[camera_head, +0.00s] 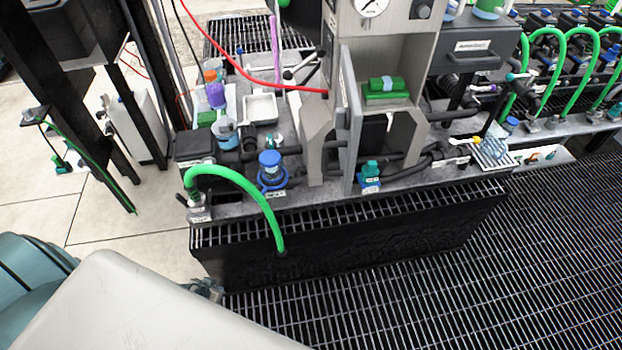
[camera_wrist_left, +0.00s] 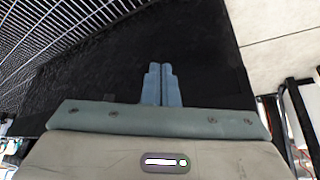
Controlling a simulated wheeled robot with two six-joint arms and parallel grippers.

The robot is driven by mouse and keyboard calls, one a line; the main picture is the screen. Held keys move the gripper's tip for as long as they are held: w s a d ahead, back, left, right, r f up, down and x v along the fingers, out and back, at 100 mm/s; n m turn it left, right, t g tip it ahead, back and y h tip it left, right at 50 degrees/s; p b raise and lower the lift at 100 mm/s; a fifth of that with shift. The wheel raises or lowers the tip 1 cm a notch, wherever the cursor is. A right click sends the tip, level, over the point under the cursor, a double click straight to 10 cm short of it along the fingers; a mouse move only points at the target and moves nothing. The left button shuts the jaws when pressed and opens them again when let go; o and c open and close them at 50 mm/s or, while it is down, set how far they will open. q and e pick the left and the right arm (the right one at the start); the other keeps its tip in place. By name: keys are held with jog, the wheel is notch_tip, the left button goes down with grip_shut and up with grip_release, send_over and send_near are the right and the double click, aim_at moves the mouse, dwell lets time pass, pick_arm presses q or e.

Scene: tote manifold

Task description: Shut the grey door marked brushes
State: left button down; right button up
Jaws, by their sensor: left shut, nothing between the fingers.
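A grey cabinet (camera_head: 407,57) stands on the bench at the upper middle of the head view. A grey door panel (camera_head: 351,120) stands open at its front left, seen nearly edge-on; no brushes label can be read on it. Inside, a green block with a pale blue band (camera_head: 385,88) lies on a shelf. My left gripper (camera_head: 207,289) shows small at the lower left of the head view, partly hidden by my arm, low and well apart from the door. In the left wrist view its fingers (camera_wrist_left: 162,85) are together and empty, in front of a black surface. My right gripper is not visible.
The black bench side (camera_head: 350,248) rises from the grated floor (camera_head: 480,270). A green hose (camera_head: 240,180) arches over the bench's front left. A blue-capped valve (camera_head: 270,170) and a teal-capped fitting (camera_head: 370,175) stand near the door. A red hose (camera_head: 235,68) crosses left of the cabinet.

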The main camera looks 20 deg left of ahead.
pick_arm(q)
jog(key=w+d+r+m+t+h+b, duration=0.1)
jog(key=w+r+m+t+h, duration=0.15)
jog(key=w+r, duration=0.8)
jog(key=w+d+r+m+t+h+b, duration=0.1)
jog(key=w+r+m+t+h+b, duration=0.15)
jog(key=w+r, duration=0.8)
jog(key=s+d+r+m+h, duration=0.1)
jog(key=d+r+h, duration=0.2)
jog(key=r, duration=0.5)
jog(key=s+d+r+m+h, duration=0.1)
jog(key=d+r+h, duration=0.15)
jog(key=r, duration=0.55)
jog(key=m+g+h+b, duration=0.1)
jog(key=m+g+h, duration=0.2)
jog(key=m+h, duration=0.3)
send_near(346, 174)
jog(key=v, duration=0.7)
jog(key=p+x, duration=0.1)
jog(key=x, duration=0.3)
jog(key=p+x, duration=0.2)
jog(key=x, duration=0.2)
jog(key=p+x, duration=0.2)
jog(key=x, duration=0.2)
jog(key=shift+r, duration=0.25)
jog(key=shift+p+x, duration=0.6)
jog(key=shift+x, duration=0.2)
jog(key=shift+d+f, duration=0.15)
jog(key=shift+f, duration=0.05)
